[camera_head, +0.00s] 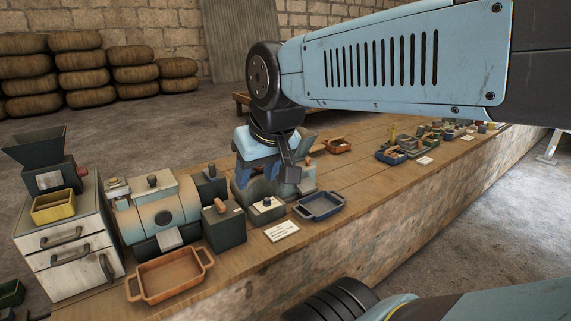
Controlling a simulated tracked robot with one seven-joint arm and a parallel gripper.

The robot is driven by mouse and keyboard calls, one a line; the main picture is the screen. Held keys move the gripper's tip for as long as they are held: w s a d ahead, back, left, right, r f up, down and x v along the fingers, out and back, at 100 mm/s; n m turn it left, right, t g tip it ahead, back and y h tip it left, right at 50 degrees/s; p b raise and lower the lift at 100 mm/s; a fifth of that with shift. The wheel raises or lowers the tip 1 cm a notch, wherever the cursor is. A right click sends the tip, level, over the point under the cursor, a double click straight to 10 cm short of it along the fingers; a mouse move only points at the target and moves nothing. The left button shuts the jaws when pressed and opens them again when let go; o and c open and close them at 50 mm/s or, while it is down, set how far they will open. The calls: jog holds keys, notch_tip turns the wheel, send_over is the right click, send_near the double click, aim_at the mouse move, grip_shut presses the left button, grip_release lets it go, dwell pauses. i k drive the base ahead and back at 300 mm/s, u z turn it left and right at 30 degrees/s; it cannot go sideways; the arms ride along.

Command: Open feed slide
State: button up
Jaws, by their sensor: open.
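My gripper (288,176) points down over the bench, in front of a grey-green machine (262,190) that it partly hides. I see no object held in it. Left of it is a large cream, rust-stained drum machine (160,215) with a dark knob on top. I cannot tell for certain which part is the feed slide.
An orange tray (170,292) and a blue tray (320,218) lie along the front of the wooden bench (245,262). A white card (282,231) lies between them. A drawer cabinet (70,262) with a hopper machine stands left. Several small items crowd the bench's far right.

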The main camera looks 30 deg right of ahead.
aim_at(306, 165)
jog(key=u, duration=1.3)
jog(key=i, duration=0.1)
jog(key=z, duration=2.8)
jog(key=k, duration=1.15)
jog(key=u, duration=0.25)
jog(key=i, duration=1)
jog(key=u, duration=0.1)
